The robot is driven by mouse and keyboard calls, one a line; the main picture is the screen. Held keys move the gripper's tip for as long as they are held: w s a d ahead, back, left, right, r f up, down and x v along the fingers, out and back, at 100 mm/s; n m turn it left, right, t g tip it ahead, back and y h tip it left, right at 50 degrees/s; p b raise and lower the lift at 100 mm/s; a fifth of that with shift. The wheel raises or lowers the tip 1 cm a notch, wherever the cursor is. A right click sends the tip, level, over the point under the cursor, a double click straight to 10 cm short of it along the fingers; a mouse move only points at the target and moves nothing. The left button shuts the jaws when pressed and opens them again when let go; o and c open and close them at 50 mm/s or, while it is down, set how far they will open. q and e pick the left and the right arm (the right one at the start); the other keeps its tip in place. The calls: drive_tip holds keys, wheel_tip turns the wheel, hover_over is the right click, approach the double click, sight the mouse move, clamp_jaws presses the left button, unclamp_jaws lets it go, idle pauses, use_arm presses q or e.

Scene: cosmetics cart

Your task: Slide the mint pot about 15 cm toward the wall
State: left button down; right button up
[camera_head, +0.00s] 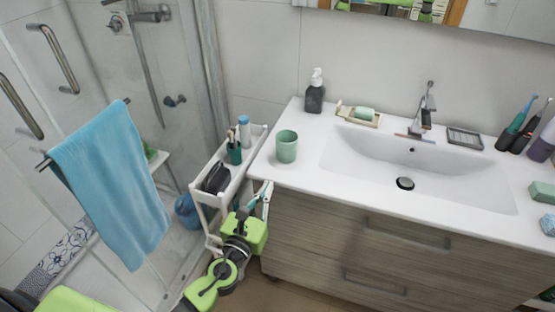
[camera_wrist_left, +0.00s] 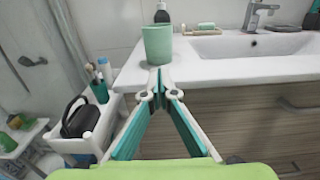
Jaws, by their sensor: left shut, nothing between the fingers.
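The mint pot (camera_head: 286,147) is a pale green cup standing upright near the left end of the white sink counter, close to its front edge. It also shows in the left wrist view (camera_wrist_left: 157,45). My left gripper (camera_head: 267,187) is shut and empty at the counter's front left corner, on the near side of the pot. In the left wrist view its fingertips (camera_wrist_left: 160,76) meet just below the pot's base in the picture; I cannot tell whether they touch it. My right gripper is not in view.
A dark soap dispenser (camera_head: 315,94) stands behind the pot near the wall (camera_head: 260,60). A soap dish (camera_head: 361,117) and the basin (camera_head: 400,160) lie to the right. A white cart (camera_head: 205,196) with bottles stands left of the counter.

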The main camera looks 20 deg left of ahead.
sight(283, 155)
use_arm(q)
drive_tip(key=w, duration=1.2)
drive_tip(key=shift+d+f, duration=0.1)
drive_tip(key=shift+d, duration=0.05)
drive_tip(key=shift+w+d+b, duration=0.1)
drive_tip(key=shift+w+b, duration=0.3)
drive_tip(key=shift+w, duration=1.55)
drive_tip(key=shift+s, duration=0.1)
